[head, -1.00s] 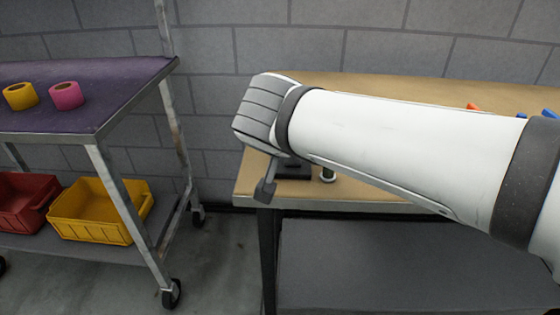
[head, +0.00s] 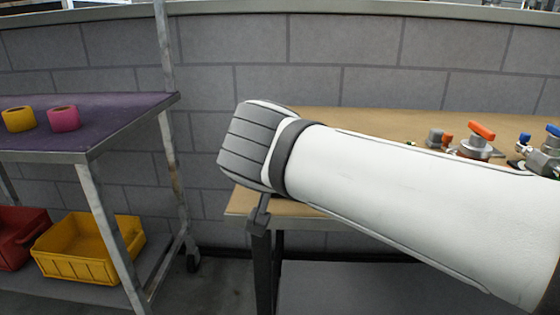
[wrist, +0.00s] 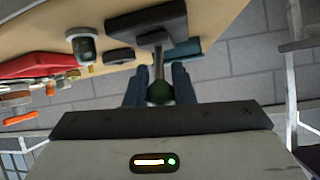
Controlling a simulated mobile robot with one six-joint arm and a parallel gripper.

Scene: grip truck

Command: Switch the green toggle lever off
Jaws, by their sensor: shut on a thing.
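In the wrist view a dark green ball knob (wrist: 159,92) sits between the two dark blue fingers of my gripper (wrist: 160,95). The fingers are closed on it from both sides. The lever's thin grey stem (wrist: 158,66) runs from the knob to a dark base plate (wrist: 147,22) on the tan table. In the head view my white arm and grey wrist hide the lever and its base.
A short round fitting (wrist: 84,45) stands beside the base. On the tan table (head: 350,122) are an orange-handled valve (head: 480,132) and a blue-handled one (head: 552,132). A purple-topped cart (head: 100,125) with yellow and pink rolls stands at left.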

